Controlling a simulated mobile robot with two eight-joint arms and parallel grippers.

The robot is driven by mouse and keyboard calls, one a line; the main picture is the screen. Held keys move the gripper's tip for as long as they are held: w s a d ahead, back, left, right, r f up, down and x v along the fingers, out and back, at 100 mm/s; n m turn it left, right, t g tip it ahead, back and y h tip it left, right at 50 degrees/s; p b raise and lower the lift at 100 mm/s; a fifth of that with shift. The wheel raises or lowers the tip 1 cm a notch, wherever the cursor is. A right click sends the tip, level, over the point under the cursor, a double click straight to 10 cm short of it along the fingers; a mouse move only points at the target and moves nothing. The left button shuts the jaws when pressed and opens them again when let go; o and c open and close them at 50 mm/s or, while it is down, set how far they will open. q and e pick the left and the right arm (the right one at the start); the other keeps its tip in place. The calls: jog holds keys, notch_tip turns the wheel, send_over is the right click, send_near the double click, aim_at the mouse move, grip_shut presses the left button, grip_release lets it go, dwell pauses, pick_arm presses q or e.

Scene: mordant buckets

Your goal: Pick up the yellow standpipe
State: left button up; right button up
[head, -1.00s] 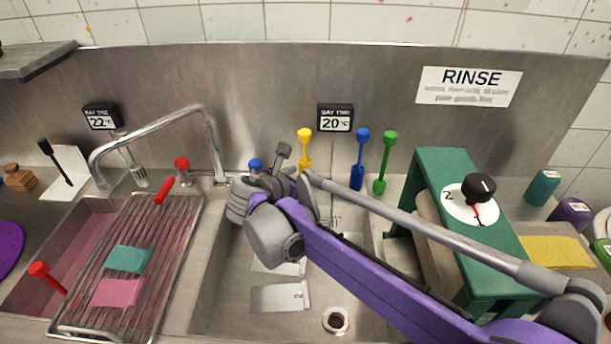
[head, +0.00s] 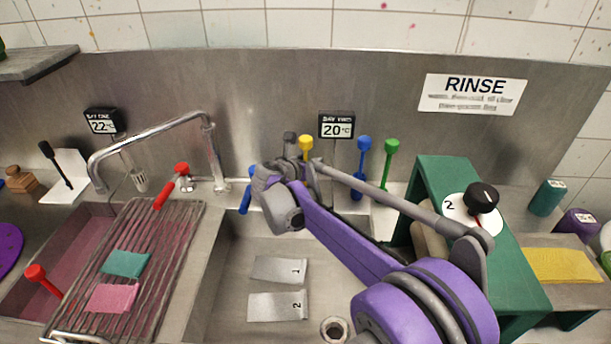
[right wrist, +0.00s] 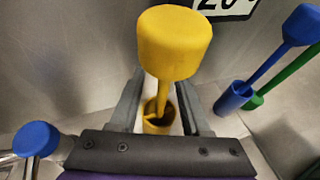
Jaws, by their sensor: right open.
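The yellow standpipe (head: 305,142) stands at the back of the sink by the steel wall. Its wide yellow knob shows above my right gripper (head: 303,168), which hides its lower part. In the right wrist view the yellow standpipe (right wrist: 175,45) is upright, its stem in a small yellow cup (right wrist: 158,120). My right gripper (right wrist: 158,100) is open, with one finger on each side of the stem; I cannot tell whether either touches it. My left gripper is not in view.
Blue (head: 364,145) and green (head: 391,148) standpipes stand just to the right. A tap (head: 215,150) rises to the left, with a blue handle (right wrist: 36,140) close by. A green stand with a dial (head: 448,185) is at the right. Two numbered strips lie in the sink.

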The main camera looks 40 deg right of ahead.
jog(key=shift+d, duration=0.1)
grip_shut()
jog(key=shift+r, duration=0.1)
dwell(0.5)
